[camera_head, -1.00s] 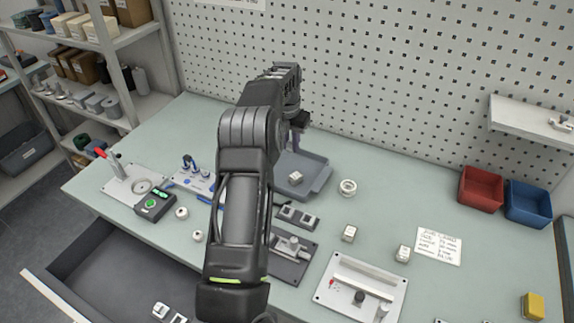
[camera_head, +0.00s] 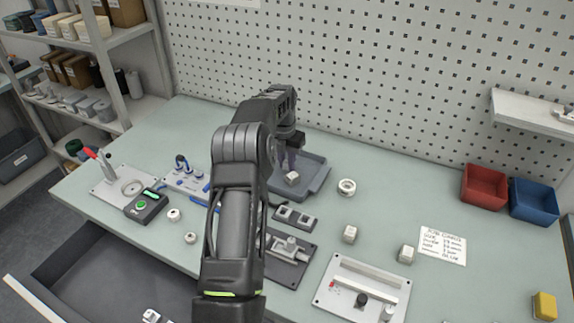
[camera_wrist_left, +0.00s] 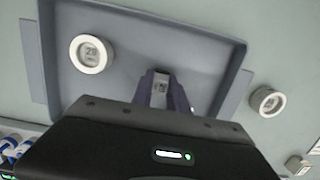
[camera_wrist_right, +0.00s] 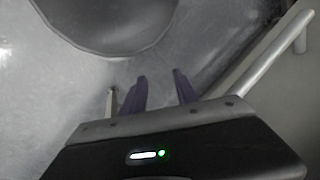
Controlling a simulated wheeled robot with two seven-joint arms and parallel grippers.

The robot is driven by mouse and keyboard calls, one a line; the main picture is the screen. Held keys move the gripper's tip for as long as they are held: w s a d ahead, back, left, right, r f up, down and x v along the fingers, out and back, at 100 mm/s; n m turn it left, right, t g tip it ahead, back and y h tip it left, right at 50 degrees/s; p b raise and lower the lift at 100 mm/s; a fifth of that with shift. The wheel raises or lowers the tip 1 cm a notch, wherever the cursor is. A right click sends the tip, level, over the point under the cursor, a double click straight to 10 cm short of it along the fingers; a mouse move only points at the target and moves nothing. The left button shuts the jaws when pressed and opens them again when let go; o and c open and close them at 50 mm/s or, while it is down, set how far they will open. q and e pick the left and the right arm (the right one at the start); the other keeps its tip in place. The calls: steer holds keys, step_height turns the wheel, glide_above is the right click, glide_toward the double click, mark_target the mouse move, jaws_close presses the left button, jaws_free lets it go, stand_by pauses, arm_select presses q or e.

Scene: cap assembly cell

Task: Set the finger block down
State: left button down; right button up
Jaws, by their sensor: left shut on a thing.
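The finger block (camera_head: 291,178) is a small pale block low over or on the floor of the grey tray (camera_head: 316,180). My left gripper (camera_head: 287,168) reaches down into the tray with its purple fingers at the block. In the left wrist view the block (camera_wrist_left: 160,88) sits between the two fingers, which are shut on it. Whether its underside touches the tray is hidden. My right gripper shows only in its own wrist view (camera_wrist_right: 162,84), with its fingers apart and nothing between them.
A white round cap (camera_wrist_left: 92,53) lies in the tray, up and left of the left gripper. A white ring (camera_head: 346,187) lies right of the tray. Two pale blocks (camera_head: 349,234) (camera_head: 406,253) and a fixture plate (camera_head: 345,292) are nearer. Red (camera_head: 484,188) and blue (camera_head: 533,202) bins stand right.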

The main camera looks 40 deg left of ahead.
mark_target(286, 168)
arm_select(q)
steer(key=shift+r, duration=0.1)
steer(key=c, duration=1.3)
jaws_free()
step_height(286, 168, up, 12)
steer(key=s+p, duration=0.1)
steer(key=p, duration=0.4)
steer(key=shift+s+d, duration=0.2)
